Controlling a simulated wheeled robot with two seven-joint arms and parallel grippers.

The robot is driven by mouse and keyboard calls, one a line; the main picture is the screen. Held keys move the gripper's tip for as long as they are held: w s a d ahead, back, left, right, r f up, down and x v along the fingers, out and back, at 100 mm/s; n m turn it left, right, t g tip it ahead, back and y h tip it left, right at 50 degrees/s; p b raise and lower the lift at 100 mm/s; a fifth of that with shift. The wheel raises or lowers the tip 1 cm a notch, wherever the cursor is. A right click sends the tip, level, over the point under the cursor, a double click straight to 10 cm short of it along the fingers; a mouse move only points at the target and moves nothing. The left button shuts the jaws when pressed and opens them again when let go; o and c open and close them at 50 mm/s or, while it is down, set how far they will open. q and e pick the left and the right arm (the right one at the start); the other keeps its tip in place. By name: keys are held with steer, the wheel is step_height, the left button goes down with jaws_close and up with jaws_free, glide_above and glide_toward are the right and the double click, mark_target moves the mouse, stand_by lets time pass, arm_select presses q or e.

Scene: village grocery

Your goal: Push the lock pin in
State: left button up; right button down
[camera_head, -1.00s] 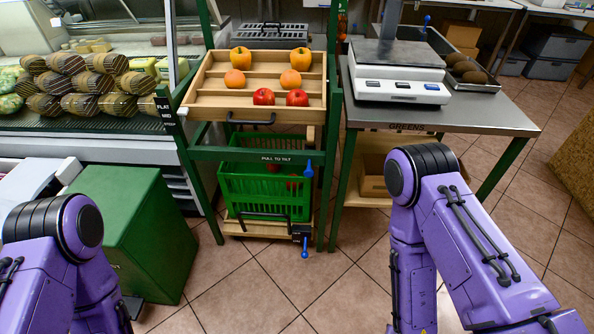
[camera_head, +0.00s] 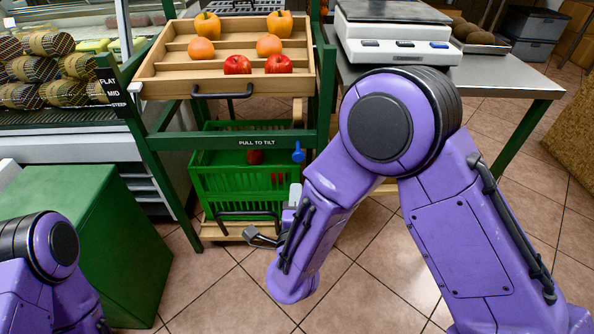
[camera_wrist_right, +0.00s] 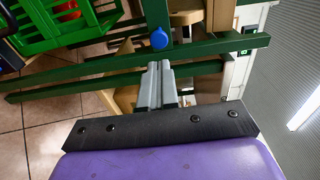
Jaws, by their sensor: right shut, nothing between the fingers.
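The lock pin shows a round blue knob (camera_head: 298,152) on the right front post of the green tilting stand (camera_head: 250,142), beside the "PULL TO TILT" label. My right gripper (camera_head: 295,188) is below this knob, its grey fingers pointing up toward it. In the right wrist view, the blue knob (camera_wrist_right: 159,39) sits just past the tips of the closed, empty fingers (camera_wrist_right: 159,66). I cannot tell whether they touch. My left forearm enters at lower left, but its gripper is out of view.
A wooden tray (camera_head: 150,87) with fruit and peppers tops the stand, with a dark handle (camera_head: 222,92) in front. A green crate (camera_head: 235,187) sits below. A steel table (camera_head: 500,85) with a scale (camera_head: 395,48) stands right; a green box (camera_head: 95,235) stands left.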

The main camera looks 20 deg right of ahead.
mark_target(298, 158)
steer(key=b+x, duration=0.1)
steer(key=x, duration=0.9)
arm_select(q)
steer(key=shift+f, duration=0.65)
